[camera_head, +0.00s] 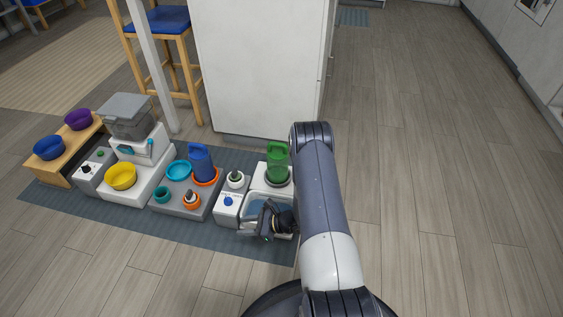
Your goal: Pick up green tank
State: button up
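The green tank (277,158) stands upright on the right-hand white unit, next to the white cabinet wall. It has a handle-like top, and its lower end sits in a dark round base. My gripper (262,226) hangs over a pale tray-like basin (252,210) in front of the tank, apart from it. My arm comes in from the right and partly covers the right side of that unit. The fingers are small and dark, so their opening is unclear.
A blue tank (201,165) stands in an orange ring on a grey tray, with a teal bowl (178,170) beside it. A yellow bowl (120,176), a grey-lidded feeder (127,117) and a wooden stand (62,165) with two bowls are farther left. Open floor lies right.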

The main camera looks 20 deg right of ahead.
aim_at(277, 153)
jog(key=i+l, duration=0.2)
jog(key=l, duration=0.15)
jog(key=i+l, duration=0.2)
jog(key=l, duration=0.2)
jog(key=i+l, duration=0.2)
jog(key=l, duration=0.15)
jog(key=i+l+z, duration=0.1)
jog(key=l, duration=0.3)
jog(key=i, duration=0.1)
